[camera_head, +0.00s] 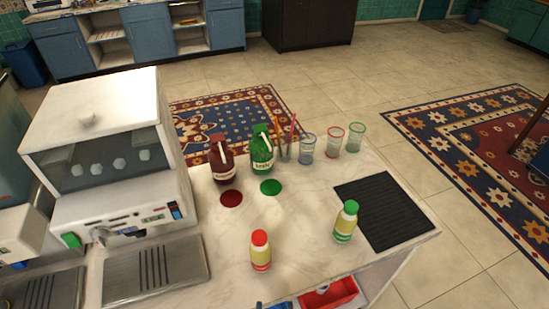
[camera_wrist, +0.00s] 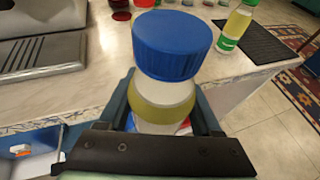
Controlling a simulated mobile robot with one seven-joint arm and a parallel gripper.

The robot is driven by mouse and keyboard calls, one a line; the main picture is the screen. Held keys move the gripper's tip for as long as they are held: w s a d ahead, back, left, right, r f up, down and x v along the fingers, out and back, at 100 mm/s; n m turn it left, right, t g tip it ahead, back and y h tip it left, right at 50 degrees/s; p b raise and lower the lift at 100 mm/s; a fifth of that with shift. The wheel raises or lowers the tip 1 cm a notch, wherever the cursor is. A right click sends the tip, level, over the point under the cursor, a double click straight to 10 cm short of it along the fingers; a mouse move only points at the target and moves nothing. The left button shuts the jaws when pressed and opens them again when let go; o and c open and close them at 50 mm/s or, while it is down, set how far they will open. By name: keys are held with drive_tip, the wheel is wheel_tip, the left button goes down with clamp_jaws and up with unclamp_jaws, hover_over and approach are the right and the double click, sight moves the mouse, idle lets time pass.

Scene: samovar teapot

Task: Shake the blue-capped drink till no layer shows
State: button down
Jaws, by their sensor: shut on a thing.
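The blue-capped drink (camera_wrist: 172,45) is close up in the wrist view, with its blue cap towards the camera. Below the cap its body shows a pale, whitish upper part and a yellow-green band under it, so two tones are visible. My gripper (camera_wrist: 165,108) is shut on the bottle, with a dark finger on each side of the body. The lower part of the bottle is hidden behind the gripper. The bottle is held in front of the counter edge. I cannot make out the bottle clearly in the head view.
A red-capped bottle (camera_head: 260,251) and a green-capped bottle (camera_head: 345,221) stand on the counter (camera_head: 305,215). Behind them are a red jug (camera_head: 221,160), a green jug (camera_head: 262,153) and several glasses. A black ribbed mat (camera_head: 386,212) lies right; a white machine (camera_head: 110,150) stands left.

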wheel_tip(320, 180, down, 5)
drive_tip(key=b, duration=0.4)
wheel_tip(320, 180, up, 5)
drive_tip(key=p, duration=0.6)
idle(1.4)
idle(0.9)
